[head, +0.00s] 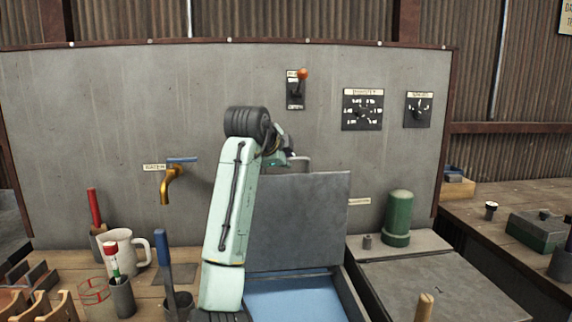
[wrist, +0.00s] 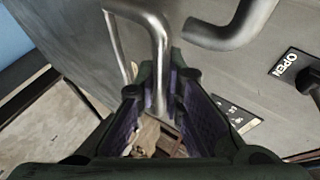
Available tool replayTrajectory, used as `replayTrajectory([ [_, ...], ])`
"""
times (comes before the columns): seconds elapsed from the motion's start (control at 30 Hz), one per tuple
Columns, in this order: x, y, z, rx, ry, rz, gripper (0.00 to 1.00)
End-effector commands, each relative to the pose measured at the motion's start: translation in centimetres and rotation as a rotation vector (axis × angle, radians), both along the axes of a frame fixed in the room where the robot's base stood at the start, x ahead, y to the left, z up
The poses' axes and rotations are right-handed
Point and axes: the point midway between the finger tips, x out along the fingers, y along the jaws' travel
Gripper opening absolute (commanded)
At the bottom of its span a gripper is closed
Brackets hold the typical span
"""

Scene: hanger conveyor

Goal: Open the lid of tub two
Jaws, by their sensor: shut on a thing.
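A grey tub lid (head: 300,225) stands raised, close to upright, in the middle of the head view. Below it the open tub (head: 290,300) shows a blue inside. No tub number is readable. A metal handle (head: 300,163) shows at the lid's top edge. My gripper (head: 284,160) is at this handle, partly hidden by my arm. In the wrist view my gripper (wrist: 163,85) is shut on the bent metal handle (wrist: 158,50), with its bar between the two fingers.
Right of the open tub lies a flat grey cover (head: 440,285); a green cylinder (head: 398,215) stands behind it. A brass tap (head: 170,185), a mug (head: 128,250) and several tools stand left. A lever switch (head: 297,88) and dials (head: 362,110) are on the back panel.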

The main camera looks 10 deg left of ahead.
Motion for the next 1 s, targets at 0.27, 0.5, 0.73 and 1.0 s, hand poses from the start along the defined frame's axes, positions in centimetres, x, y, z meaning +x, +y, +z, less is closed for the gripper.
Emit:
replayTrajectory([
  [0.27, 0.54, 0.11, -0.11, -0.008, 0.037, -0.001, 0.00],
  [0.5, 0.56, 0.14, -0.18, -0.008, 0.039, -0.002, 0.00],
  [0.73, 0.55, 0.15, -0.20, -0.009, 0.039, -0.001, 0.17],
  [1.0, 0.54, 0.18, -0.16, -0.010, 0.038, 0.000, 0.30],
])
